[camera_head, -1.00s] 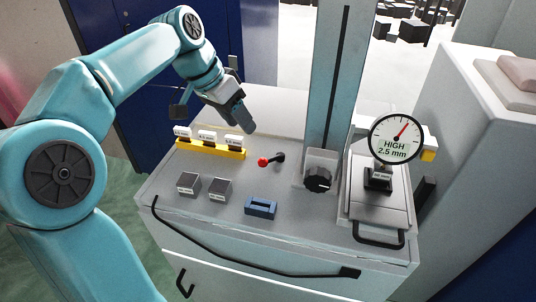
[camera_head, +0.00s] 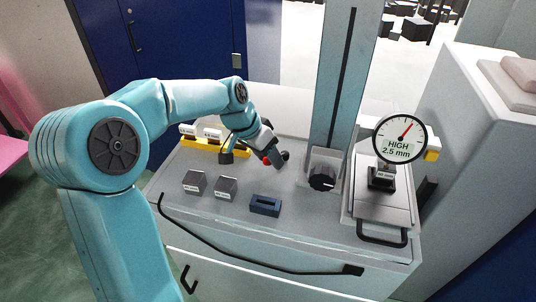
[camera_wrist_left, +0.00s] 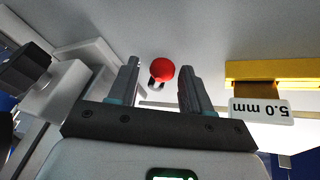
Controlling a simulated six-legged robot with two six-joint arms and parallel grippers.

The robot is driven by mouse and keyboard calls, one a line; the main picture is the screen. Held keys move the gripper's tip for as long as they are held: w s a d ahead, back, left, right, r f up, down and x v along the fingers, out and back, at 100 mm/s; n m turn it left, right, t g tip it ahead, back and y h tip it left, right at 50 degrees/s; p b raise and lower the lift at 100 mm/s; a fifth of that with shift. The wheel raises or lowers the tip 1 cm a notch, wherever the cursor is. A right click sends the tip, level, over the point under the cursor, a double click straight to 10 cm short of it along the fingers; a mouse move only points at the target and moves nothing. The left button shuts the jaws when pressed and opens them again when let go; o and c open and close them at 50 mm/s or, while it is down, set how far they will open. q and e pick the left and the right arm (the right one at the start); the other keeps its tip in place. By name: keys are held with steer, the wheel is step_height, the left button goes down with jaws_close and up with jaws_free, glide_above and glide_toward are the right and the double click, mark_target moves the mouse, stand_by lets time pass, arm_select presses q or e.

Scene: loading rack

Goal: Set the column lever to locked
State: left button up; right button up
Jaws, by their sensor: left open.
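The column lever has a red ball knob (camera_head: 266,160) and a dark pivot (camera_head: 285,155), on the cabinet top left of the teal column (camera_head: 342,85). My left gripper (camera_head: 271,158) is at the lever and partly covers it in the head view. In the left wrist view the red ball (camera_wrist_left: 162,70) lies between the tips of the two open fingers (camera_wrist_left: 160,78), with clear space on both sides. I cannot tell how deep between the fingers it is. No lock marking is readable. My right gripper is out of view.
A yellow holder (camera_head: 215,146) with labelled blocks stands left of the lever. Two grey blocks (camera_head: 195,182) and a blue slotted block (camera_head: 265,205) lie in front. A black knob (camera_head: 322,178) is at the column's foot. A dial gauge (camera_head: 401,139) reads HIGH 2.5 mm.

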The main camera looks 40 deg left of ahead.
arm_select(q)
steer(key=shift+s+a, duration=0.1)
steer(key=shift+s, duration=0.05)
jaws_close()
